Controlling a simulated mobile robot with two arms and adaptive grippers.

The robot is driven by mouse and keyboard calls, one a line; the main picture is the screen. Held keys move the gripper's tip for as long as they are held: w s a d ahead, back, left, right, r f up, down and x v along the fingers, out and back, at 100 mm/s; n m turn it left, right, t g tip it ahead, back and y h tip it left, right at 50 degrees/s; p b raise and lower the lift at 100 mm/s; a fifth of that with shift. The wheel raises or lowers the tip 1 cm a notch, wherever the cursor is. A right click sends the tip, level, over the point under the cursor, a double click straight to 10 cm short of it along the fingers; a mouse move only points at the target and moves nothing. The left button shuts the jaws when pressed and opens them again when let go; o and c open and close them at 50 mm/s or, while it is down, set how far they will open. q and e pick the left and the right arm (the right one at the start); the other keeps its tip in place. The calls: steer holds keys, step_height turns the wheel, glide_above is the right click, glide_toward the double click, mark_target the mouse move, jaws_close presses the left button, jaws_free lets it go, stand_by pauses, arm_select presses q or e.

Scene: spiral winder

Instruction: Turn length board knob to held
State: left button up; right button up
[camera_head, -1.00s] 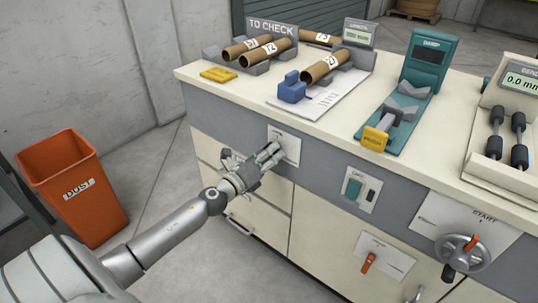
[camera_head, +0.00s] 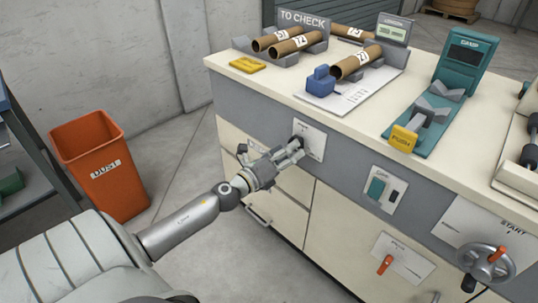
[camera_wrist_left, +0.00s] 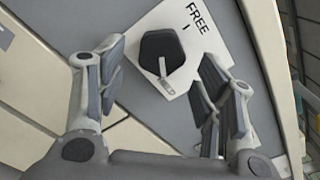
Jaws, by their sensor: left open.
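The length board knob (camera_wrist_left: 162,47) is a dark, many-sided knob with a pale pointer bar. It sits on a white plate (camera_wrist_left: 183,22) marked FREE on the cabinet's grey front band. In the head view the knob (camera_head: 299,137) shows as a small dark shape just beyond my fingertips. My left gripper (camera_head: 293,151) is open and points at the plate. In the left wrist view its fingers stand either side of the knob, with a gap on both sides. The pointer bar slants toward the lower right there. My right gripper is in neither view.
To the right on the cabinet front are a green switch (camera_head: 376,188), a red lever (camera_head: 385,265) and a crank wheel (camera_head: 487,263). Cardboard tubes (camera_head: 297,41) and a teal device (camera_head: 471,62) stand on the top. An orange dust bin (camera_head: 98,160) stands at the left.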

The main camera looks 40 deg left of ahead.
arm_select(q)
steer(key=s, duration=0.9)
steer(key=shift+a, duration=0.35)
steer(key=s+d+f+n+g+y, duration=0.1)
steer(key=s+f+n+g+y, duration=0.25)
steer(key=f+n, duration=0.7)
steer(key=s+d+f+n+g+y, duration=0.15)
steer(key=s+f+n+g, duration=0.25)
steer(key=f+n, duration=0.6)
steer(key=s+d+f+n+g+h, duration=0.3)
steer(key=s+d+f+n+g, duration=0.4)
steer(key=s+d+f, duration=0.7)
steer(key=s+f+g+p, duration=0.1)
steer(key=s+f+p, duration=0.1)
steer(key=s+p, duration=0.6)
steer(key=s+a+f+m+g+p, duration=0.1)
steer(key=s+f+p, duration=0.1)
steer(key=s+p, duration=0.7)
steer(key=shift+s+a, duration=0.3)
steer(key=shift+s, duration=0.5)
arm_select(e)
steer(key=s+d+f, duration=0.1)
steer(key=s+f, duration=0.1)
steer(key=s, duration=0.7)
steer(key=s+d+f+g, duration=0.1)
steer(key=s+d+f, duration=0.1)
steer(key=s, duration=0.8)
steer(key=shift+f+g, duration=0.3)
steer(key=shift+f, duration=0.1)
